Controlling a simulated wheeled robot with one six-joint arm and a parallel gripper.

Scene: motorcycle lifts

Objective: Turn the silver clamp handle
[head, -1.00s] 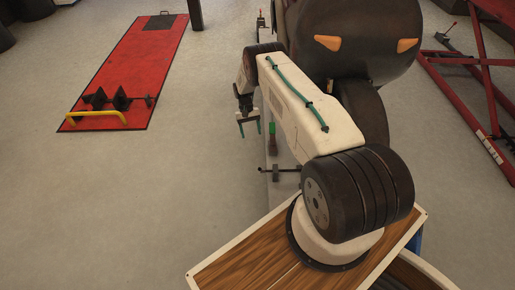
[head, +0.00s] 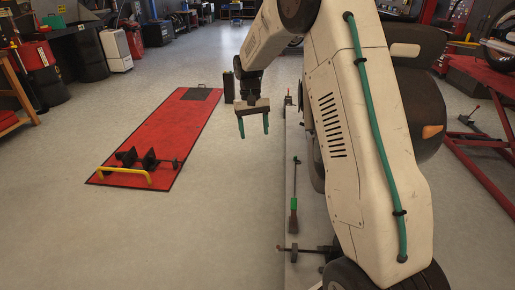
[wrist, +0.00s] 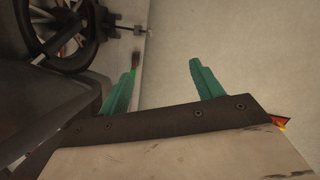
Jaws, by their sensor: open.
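A metal clamp bar with dark end pieces (head: 293,250), likely the clamp handle, lies across the near end of a grey lift platform (head: 305,272). Its right part is hidden behind my arm. A similar small bar shows near the top of the wrist view (wrist: 125,30). My gripper (head: 253,127) hangs in the air left of the platform, farther off than the bar. Its two green fingers are apart, with nothing between them in the wrist view (wrist: 165,68). The fingers do not touch the clamp.
A red lift (head: 165,125) with a yellow bar (head: 124,175) lies on the left. A dark motorcycle (head: 425,105) is partly behind my arm. Grey floor between the lifts is clear.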

